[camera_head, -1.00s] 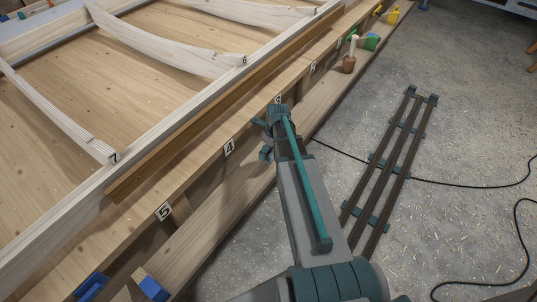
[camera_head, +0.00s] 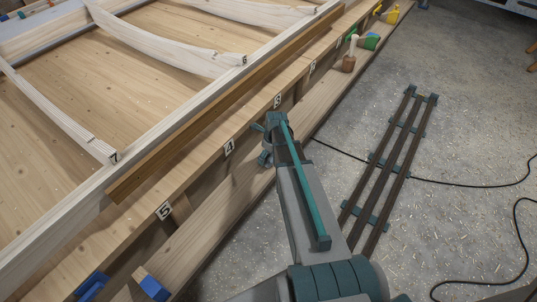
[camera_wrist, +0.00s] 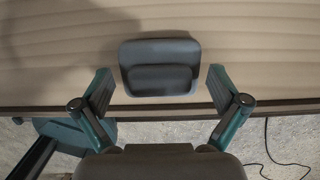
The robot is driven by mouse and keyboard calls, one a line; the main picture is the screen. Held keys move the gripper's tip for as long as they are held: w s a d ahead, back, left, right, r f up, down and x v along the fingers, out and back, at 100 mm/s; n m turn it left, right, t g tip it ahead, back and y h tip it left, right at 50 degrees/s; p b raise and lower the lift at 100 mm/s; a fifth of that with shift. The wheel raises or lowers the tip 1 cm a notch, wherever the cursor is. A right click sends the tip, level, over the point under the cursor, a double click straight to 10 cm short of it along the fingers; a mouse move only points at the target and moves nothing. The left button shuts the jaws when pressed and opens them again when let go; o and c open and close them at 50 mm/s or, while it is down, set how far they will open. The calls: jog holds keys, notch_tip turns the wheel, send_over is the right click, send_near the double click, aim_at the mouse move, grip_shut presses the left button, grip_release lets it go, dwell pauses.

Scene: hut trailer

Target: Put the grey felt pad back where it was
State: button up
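In the wrist view a dark grey rounded pad (camera_wrist: 159,52), which seems to be the felt pad, lies on a wooden surface (camera_wrist: 255,50) near its edge. A raised bar or step runs across the pad. My gripper (camera_wrist: 160,85) is open, with one finger on each side of the pad and a visible gap to both. I cannot tell the height of the fingertips above the wood. In the head view my gripper (camera_head: 263,145) is over the front of the long bench, and the pad is not visible there, probably hidden by the gripper.
A dark rail frame (camera_head: 392,160) and black cable (camera_head: 450,185) lie on the floor.

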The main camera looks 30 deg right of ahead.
aim_at(272, 158)
jog(key=shift+r, duration=0.1)
notch_tip(272, 158, up, 12)
jog(key=s, duration=0.1)
jog(key=shift+s+d, duration=0.35)
jog(key=shift+d, duration=0.1)
dwell(0.6)
